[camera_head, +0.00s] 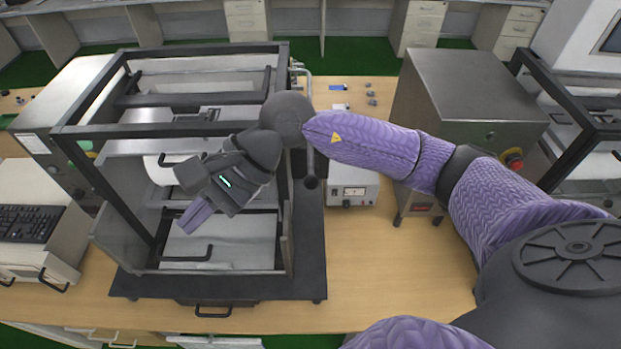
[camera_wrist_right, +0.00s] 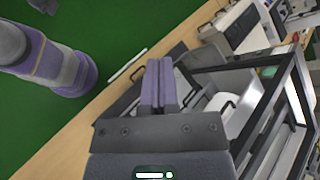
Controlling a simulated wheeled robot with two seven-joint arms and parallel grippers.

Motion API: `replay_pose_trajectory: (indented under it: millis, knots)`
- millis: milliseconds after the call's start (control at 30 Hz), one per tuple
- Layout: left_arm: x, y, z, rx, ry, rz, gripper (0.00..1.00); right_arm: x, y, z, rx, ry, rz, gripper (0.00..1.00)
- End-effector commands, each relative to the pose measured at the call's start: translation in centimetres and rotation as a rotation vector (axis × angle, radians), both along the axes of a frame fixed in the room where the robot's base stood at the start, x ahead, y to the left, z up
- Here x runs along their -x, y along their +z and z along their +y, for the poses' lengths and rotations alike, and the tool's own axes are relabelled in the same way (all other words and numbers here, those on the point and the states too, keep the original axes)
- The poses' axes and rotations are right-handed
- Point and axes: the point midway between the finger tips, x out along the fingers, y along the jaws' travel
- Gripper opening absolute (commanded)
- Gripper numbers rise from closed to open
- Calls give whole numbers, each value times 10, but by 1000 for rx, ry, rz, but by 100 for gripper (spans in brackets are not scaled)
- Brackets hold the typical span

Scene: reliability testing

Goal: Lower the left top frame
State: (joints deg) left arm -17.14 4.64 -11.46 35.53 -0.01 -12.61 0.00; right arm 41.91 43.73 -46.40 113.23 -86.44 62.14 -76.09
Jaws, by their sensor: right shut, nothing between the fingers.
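The left top frame (camera_head: 110,131) is a black rectangular frame on the left test machine, seen raised above its clear-sided box. It also shows in the right wrist view (camera_wrist_right: 262,112), to the right of my fingers. My right gripper (camera_head: 197,215) reaches over the machine from the right, with its fingers pointing down and left in front of the frame's front bar. Its purple fingers are together and empty, as the right wrist view (camera_wrist_right: 160,88) also shows. The arm and wrist hide the frame's front right corner. My left gripper is not in view.
A black handle (camera_head: 187,256) lies low at the box front. A grey steel cabinet (camera_head: 465,85) and a second black frame (camera_head: 570,98) stand to the right. A keyboard (camera_head: 30,222) is at the left. The wooden table (camera_head: 400,285) is clear at front right.

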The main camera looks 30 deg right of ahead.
Motion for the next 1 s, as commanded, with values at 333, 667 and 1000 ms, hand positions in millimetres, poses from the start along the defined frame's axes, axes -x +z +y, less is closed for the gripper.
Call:
replay_pose_trajectory:
  millis: [333, 667, 1000]
  knots:
    - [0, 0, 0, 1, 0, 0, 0, -34, -23, -148, 831, 194, -183, 0]
    - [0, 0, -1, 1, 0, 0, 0, -36, -12, -192, 1033, 228, -153, 0]
    - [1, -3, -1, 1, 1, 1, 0, -36, -16, -191, 1028, 227, -154, 0]
